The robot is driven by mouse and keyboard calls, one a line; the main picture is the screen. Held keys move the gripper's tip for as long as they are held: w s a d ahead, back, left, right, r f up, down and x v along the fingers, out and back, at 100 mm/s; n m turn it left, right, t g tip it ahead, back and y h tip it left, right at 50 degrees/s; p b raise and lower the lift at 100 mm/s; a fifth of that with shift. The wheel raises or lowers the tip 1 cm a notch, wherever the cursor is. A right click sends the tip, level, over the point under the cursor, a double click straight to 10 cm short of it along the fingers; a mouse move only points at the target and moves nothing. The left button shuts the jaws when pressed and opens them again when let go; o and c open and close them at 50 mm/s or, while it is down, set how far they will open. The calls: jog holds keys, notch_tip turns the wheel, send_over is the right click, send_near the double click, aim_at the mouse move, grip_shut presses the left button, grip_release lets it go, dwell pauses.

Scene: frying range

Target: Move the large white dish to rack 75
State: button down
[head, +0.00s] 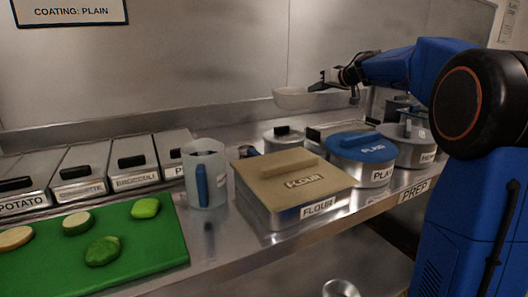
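A white dish (293,99), shaped like a shallow bowl, is in the air above the back of the counter, roughly level. My gripper (318,87) is at the dish's right rim and appears shut on it. The fingers are small and dark in this view, and their far side is hidden. My blue arm reaches in from the right. No rack marked 75 shows in this view.
Below the dish stand a FLOUR box (292,206), a blue-lidded pot (361,158) and other lidded tins. A jug with a blue handle (204,175) and a green board (151,248) with vegetables are left. Lidded bins (79,176) line the back.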

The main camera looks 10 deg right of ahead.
jog(key=shift+w+a, duration=0.15)
jog(key=shift+a, duration=0.5)
jog(key=shift+a+f, duration=0.25)
jog(key=shift+f, duration=4.75)
jog(key=c, duration=2)
grip_release()
jog(key=shift+f, duration=0.15)
